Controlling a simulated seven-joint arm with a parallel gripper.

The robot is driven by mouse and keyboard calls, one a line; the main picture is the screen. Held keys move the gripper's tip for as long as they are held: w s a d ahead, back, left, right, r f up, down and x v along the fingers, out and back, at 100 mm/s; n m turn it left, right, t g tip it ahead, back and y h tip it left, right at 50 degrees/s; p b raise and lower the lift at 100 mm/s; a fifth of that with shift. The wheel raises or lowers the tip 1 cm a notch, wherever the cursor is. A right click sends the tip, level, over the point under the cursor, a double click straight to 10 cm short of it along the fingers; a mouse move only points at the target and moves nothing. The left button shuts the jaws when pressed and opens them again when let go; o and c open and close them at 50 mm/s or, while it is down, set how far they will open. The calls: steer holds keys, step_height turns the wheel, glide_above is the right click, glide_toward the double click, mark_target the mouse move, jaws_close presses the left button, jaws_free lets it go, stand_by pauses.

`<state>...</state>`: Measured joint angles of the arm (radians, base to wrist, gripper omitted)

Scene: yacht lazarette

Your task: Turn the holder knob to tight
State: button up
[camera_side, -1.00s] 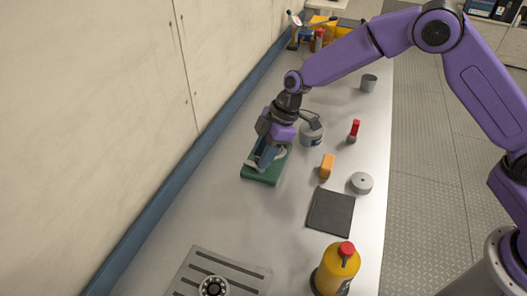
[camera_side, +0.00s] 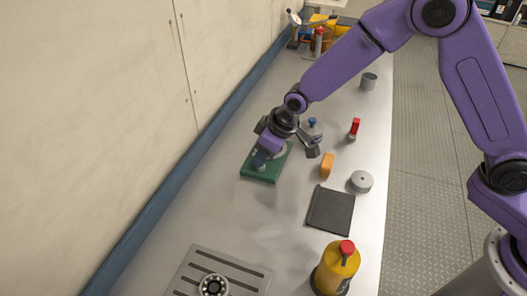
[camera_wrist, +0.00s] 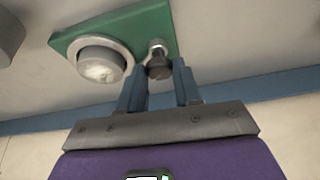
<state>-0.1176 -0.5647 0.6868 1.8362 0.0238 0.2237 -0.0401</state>
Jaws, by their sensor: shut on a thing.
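The holder is a green plate (camera_side: 258,178) lying on the bench by the wall. It also shows in the wrist view (camera_wrist: 70,39), carrying a pale ring with a round grey piece (camera_wrist: 101,62) inside. Beside the ring is the small dark holder knob (camera_wrist: 158,70) on a metal stem. My gripper (camera_wrist: 159,71) has its blue fingers on either side of the knob, shut on it. In the side view my gripper (camera_side: 261,158) is low over the plate and hides the knob. I cannot read any tight mark.
A grey pot with a blue top (camera_side: 312,130) stands close behind my gripper. An orange block (camera_side: 327,166), a grey disc (camera_side: 361,182) and a dark mat (camera_side: 330,210) lie to the right. A yellow bottle (camera_side: 336,268) and slotted plate (camera_side: 222,270) are nearer.

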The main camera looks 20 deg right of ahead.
steer(key=m, duration=0.2)
steer(key=m+h, duration=0.1)
steer(key=shift+s+a+m+t, duration=0.1)
steer(key=shift+s+m+t, duration=0.1)
steer(key=shift+m+t, duration=0.15)
steer(key=shift+a+f+m+h, duration=0.1)
steer(key=shift+m+h, duration=0.9)
steer(key=shift+m, duration=0.95)
steer(key=o, duration=1)
steer(key=shift+o, duration=0.2)
steer(key=shift+r, duration=0.45)
steer(key=v, duration=1.6)
steer(key=shift+s+r, duration=0.2)
steer(key=shift+s, duration=0.15)
